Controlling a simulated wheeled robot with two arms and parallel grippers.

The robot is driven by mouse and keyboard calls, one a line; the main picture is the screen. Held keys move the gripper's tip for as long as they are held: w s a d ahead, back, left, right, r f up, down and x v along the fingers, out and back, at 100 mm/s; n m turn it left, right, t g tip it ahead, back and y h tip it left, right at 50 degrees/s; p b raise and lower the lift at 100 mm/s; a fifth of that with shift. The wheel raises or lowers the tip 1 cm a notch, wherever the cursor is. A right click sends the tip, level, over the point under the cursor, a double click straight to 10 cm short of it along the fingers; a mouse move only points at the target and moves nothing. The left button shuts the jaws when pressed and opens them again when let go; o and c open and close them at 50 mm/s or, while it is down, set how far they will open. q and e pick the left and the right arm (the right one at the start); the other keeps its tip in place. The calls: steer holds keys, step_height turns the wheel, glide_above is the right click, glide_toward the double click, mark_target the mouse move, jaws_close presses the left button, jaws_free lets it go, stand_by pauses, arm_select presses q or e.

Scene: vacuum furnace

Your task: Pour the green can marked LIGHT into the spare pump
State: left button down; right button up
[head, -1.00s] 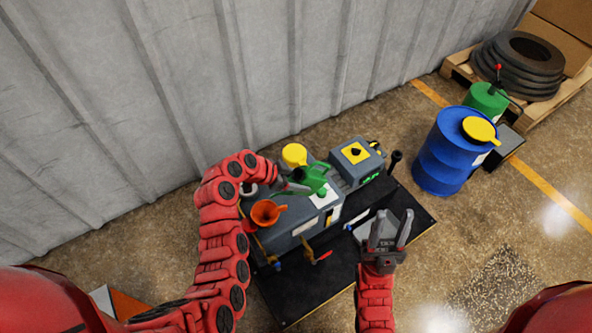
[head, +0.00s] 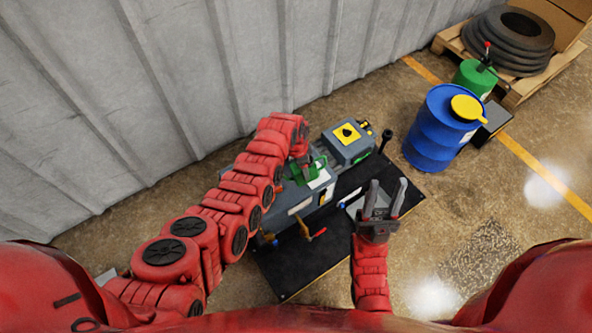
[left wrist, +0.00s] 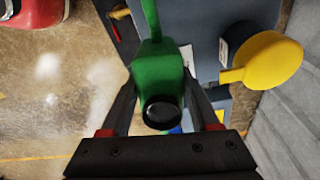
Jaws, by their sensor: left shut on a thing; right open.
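The green can (left wrist: 158,70) is between the fingers of my left gripper (left wrist: 162,98), which is shut on it. A round black cap or opening faces the left wrist camera, and a green spout or neck runs up from the can. No LIGHT mark is readable. In the head view, part of the can (head: 316,167) shows past my left arm, above the grey pump (head: 300,207). The arm hides much of the pump's left end, and the orange funnel is not visible. My right gripper (head: 388,190) is open and empty, right of the pump's front.
The pump sits on a black mat (head: 300,262). A grey unit with a yellow label (head: 347,132) adjoins it. A yellow lid-like part (left wrist: 265,62) shows in the left wrist view. A blue drum (head: 438,135) and green container (head: 474,78) stand right. A corrugated wall (head: 230,60) is behind.

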mark_target(313, 159)
arm_select(q)
steer(key=shift+g+y, duration=0.3)
steer(key=shift+y, duration=0.3)
steer(key=shift+w+d+r+b, duration=0.25)
steer(key=shift+d+b, duration=0.35)
steer(key=shift+b, duration=0.7)
steer(key=shift+w+d+b, duration=0.35)
steer(key=shift+d+b, duration=0.2)
steer(key=shift+b, duration=0.8)
steer(key=shift+w+d+r+b, duration=0.25)
steer(key=shift+d+b, duration=0.35)
steer(key=shift+b, duration=0.7)
steer(key=shift+d+r+b, duration=0.2)
steer(key=shift+d+b, duration=0.1)
steer(key=shift+b, duration=0.6)
steer(key=shift+r, duration=0.15)
